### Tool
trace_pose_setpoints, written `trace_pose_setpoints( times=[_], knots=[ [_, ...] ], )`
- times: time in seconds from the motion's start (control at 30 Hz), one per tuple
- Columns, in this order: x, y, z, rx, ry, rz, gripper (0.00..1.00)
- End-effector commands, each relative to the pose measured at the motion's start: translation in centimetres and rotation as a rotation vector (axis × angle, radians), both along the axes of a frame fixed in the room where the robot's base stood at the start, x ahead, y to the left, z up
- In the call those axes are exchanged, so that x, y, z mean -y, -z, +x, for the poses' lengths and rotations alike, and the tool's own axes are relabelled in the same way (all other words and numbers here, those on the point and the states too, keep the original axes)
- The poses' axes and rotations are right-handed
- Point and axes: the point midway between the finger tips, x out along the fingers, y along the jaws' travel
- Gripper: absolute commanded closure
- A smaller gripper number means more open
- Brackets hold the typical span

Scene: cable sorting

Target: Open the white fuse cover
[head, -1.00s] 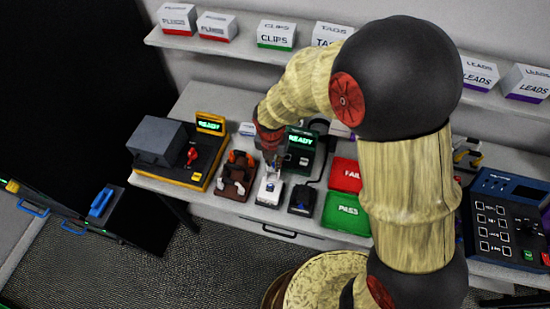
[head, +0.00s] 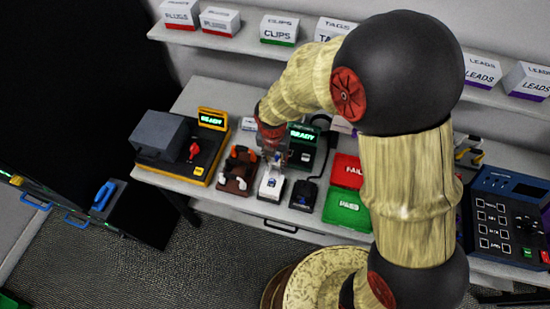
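The white fuse cover seems to be the small white box (head: 270,188) on the bench, between the brown holder and a dark device. I cannot tell whether its lid is open or shut at this size. My gripper (head: 274,158) hangs over the back end of the white box, pointing down. Its fingers are small and blurred, so I cannot tell whether they touch the box or are open or shut.
A brown holder (head: 236,171) stands close on the left and a dark device (head: 303,196) close on the right. A green READY unit (head: 303,150) is just behind. A red FAIL tray (head: 347,170) and green PASS tray (head: 346,209) lie to the right. A yellow-black machine (head: 195,162) stands at left.

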Motion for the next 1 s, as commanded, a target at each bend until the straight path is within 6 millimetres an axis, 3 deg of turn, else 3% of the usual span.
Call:
trace_pose_setpoints(
  times=[0.17,0.63,0.8,1.0],
  knots=[
    [-0.1,-1.5,0.0,0.003,0.0,0.001,0.68],
    [-0.5,-10.1,-1.0,0.004,0.0,0.002,0.68],
    [-0.5,-11.5,-1.3,0.0,0.0,0.0,0.68],
    [-0.5,-11.9,-1.3,-0.001,0.0,0.0,0.68]
  ],
)
